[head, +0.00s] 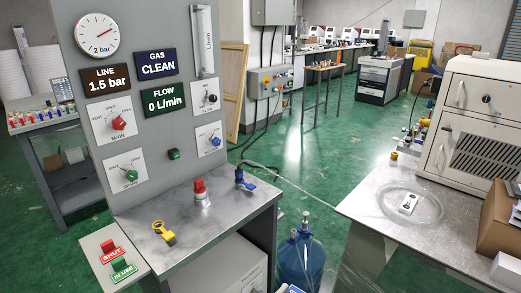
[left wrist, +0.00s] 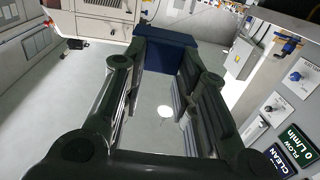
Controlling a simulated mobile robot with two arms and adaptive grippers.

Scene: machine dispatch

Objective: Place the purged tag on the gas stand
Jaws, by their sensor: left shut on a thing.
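The gas stand (head: 150,165) is a grey panel with gauges and valves above a metal shelf, at the left of the head view. A small side ledge (head: 92,240) holds a red SHUT tag (head: 111,252) and a green IN USE tag (head: 123,269). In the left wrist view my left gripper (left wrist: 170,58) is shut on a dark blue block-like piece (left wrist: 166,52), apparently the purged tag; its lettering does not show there. A blue label edge (head: 295,289) with pale marks shows at the bottom of the head view, mostly cut off. My right gripper is not in view.
The shelf (head: 235,215) carries a red knob (head: 200,190), a yellow key-like piece (head: 164,232) and a blue valve (head: 243,179). A metal table (head: 365,210) with a white machine (head: 480,125) is at the right.

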